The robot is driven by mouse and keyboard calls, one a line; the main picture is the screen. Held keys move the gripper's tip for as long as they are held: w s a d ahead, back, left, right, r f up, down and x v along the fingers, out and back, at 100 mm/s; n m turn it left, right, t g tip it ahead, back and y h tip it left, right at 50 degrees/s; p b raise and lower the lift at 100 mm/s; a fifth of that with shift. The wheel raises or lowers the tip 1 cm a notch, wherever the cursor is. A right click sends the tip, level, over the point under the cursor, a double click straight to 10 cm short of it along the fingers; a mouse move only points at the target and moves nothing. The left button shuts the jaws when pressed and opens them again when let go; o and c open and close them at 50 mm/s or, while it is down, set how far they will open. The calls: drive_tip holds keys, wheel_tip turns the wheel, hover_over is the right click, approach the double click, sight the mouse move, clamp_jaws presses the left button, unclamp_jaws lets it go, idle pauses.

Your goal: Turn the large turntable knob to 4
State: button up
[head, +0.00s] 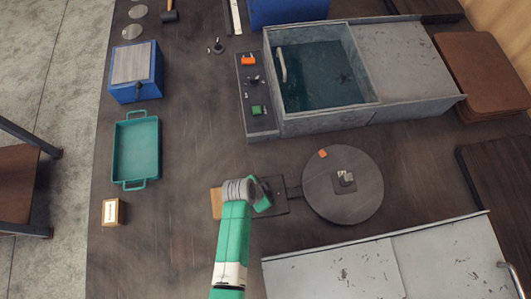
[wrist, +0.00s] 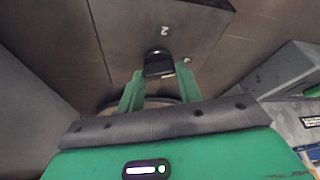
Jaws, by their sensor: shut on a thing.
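The round grey turntable (head: 360,205) lies right of my gripper in the head view, with a dark control plate (head: 292,206) joined to its left side. My gripper (head: 263,196) is over this plate and hides most of it. In the wrist view, the black knob (wrist: 158,64) sits between the two green fingertips of my gripper (wrist: 159,78), which is shut on it. A white 2 (wrist: 164,31) shows on the plate beyond the knob. Another small white mark shows just right of the knob, too small to read surely.
A grey basin (head: 300,122) with a control panel (head: 262,124) stands behind. A grey metal cabinet (head: 350,272) is in front at right. A teal tray (head: 136,150), a blue box (head: 125,92) and a small wooden block (head: 112,212) are at left. The table between is clear.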

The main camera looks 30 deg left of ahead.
drive_tip(key=shift+w+a+m+g+h+b, duration=0.1)
drive_tip(key=shift+m+g+h+b, duration=0.25)
drive_tip(key=shift+m, duration=0.7)
drive_tip(key=shift+m+g+h+b, duration=0.25)
drive_tip(key=shift+m+b, duration=0.2)
drive_tip(key=shift+m, duration=0.6)
drive_tip(key=o, duration=1)
drive_tip(key=p+v, duration=0.1)
drive_tip(key=v, duration=0.6)
drive_tip(key=shift+a+r, duration=0.15)
drive_tip(key=shift+r, duration=0.2)
